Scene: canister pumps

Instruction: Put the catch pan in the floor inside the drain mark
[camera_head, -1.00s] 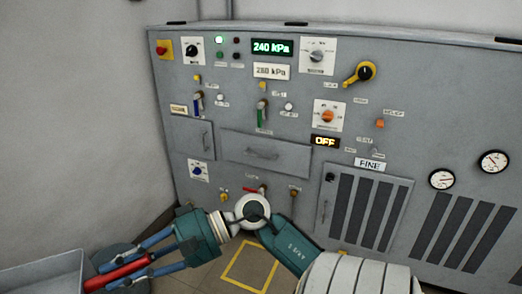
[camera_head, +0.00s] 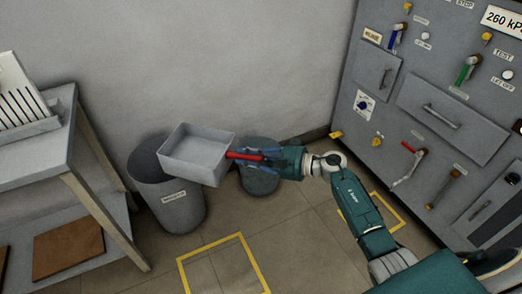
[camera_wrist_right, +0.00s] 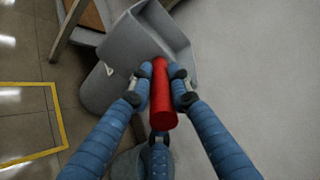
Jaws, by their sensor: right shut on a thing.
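The catch pan (camera_head: 186,171) is a grey square open pan with a red handle (camera_head: 240,156). My right gripper (camera_head: 258,156) is shut on the red handle and holds the pan up in the air, in front of the grey bin. In the right wrist view the blue fingers (camera_wrist_right: 162,82) close around the handle, and the pan (camera_wrist_right: 168,28) is beyond it. A yellow square outline (camera_head: 210,246) is on the floor below and right of the pan. A second yellow outline (camera_head: 391,207) is partly behind my right arm. No label shows which is the drain mark. My left gripper is not in view.
A grey labelled bin (camera_head: 168,211) stands below the pan. Another dark round container (camera_head: 259,181) is behind my gripper. A grey bench (camera_head: 45,165) with a rack on top is at the left. The control panel (camera_head: 400,100) is at the right. The floor inside the nearer yellow outline is clear.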

